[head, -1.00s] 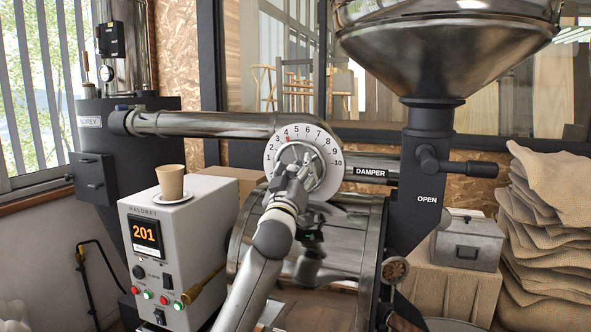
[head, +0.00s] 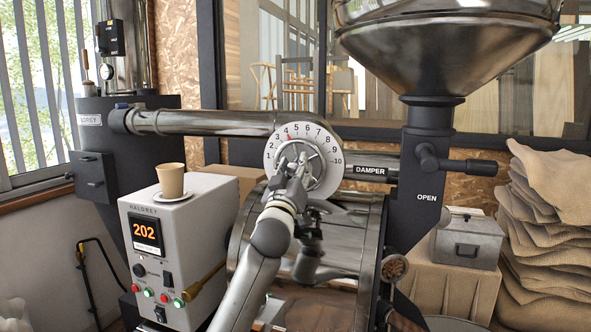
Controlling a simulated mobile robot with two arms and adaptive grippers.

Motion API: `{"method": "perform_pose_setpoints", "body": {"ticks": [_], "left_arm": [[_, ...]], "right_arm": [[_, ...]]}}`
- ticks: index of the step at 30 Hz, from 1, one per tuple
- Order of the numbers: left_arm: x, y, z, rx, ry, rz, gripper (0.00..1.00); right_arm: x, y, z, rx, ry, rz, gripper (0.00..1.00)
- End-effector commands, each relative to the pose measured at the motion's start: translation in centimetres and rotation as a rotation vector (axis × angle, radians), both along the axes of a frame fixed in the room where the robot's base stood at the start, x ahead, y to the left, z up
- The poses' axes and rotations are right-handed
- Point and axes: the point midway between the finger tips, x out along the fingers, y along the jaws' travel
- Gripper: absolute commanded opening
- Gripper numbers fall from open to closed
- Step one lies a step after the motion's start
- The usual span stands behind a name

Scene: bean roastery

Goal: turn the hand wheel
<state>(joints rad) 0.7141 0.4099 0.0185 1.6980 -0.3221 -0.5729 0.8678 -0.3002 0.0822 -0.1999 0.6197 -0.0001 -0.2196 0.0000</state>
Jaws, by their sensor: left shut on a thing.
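The hand wheel (head: 317,165) is a metal wheel in front of a white round dial (head: 324,137) numbered up to 10, on the pipe marked DAMPER. A red mark on the dial is near the 4. My left gripper (head: 294,163) is at the left part of the wheel and shut on it. My gripper and wrist hide the wheel's lower left. My right gripper is not in view.
A control box (head: 190,235) reading 202 carries a paper cup (head: 171,180) on a saucer, left of my arm. A hopper (head: 440,45) stands at the right above a dark chute with a side handle (head: 470,167). Stacked sacks (head: 550,240) and a metal box (head: 467,242) are further right.

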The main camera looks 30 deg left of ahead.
Motion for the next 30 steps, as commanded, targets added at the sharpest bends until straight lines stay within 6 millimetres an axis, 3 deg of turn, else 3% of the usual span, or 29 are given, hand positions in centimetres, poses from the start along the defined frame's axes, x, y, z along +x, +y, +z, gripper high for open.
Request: {"method": "perform_pose_setpoints", "body": {"ticks": [18, 30], "left_arm": [[0.0, 0.1, 0.2, 0.412, 0.102, 0.001, 0.0], [0.0, 0.0, 0.0, 0.556, 0.136, 0.001, 0.0]], "right_arm": [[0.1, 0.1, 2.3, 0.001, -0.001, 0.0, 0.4], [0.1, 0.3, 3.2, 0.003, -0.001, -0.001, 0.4]]}}
